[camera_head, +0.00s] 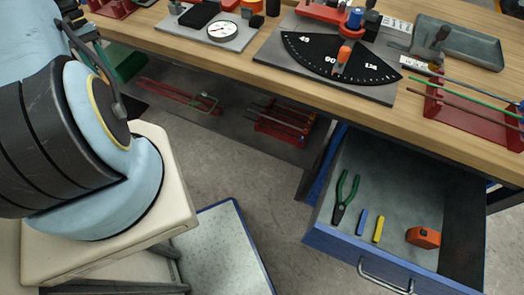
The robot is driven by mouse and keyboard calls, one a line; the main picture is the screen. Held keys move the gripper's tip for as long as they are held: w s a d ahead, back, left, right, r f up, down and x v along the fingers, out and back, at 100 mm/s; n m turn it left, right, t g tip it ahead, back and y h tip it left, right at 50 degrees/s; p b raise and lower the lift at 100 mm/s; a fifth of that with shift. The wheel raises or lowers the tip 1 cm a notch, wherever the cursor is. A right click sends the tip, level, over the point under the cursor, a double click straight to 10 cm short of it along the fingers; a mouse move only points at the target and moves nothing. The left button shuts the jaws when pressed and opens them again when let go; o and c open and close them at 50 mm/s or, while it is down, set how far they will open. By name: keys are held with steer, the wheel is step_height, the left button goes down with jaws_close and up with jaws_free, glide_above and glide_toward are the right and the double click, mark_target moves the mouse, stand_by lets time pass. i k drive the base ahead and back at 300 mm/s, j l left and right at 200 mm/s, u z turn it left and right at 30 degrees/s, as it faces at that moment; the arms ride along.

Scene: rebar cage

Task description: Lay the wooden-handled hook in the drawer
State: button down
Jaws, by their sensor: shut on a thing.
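The drawer (328,232) is pulled open under the right part of the bench, with a blue front and a grey inside. In it lie green-handled pliers (345,197), a blue stick (362,222), a yellow stick (378,229) and an orange tape measure (423,237). No other hook shows clearly. My arm fills the left side; my gripper is not in view.
The wooden bench top (230,58) holds a black angle gauge (340,62), a white dial (222,31) and a red rack with rods (470,110). Red frames (285,125) lie on the shelf below. Bare drawer floor shows around the tools, mostly towards the back.

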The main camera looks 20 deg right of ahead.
mark_target(369, 201)
steer(key=j+z, duration=0.2)
steer(key=j, duration=0.5)
steer(key=k+j+z, duration=0.1)
steer(key=z, duration=0.3)
steer(key=k+j+z, duration=0.15)
steer(key=j+z, duration=0.25)
steer(key=l, duration=0.1)
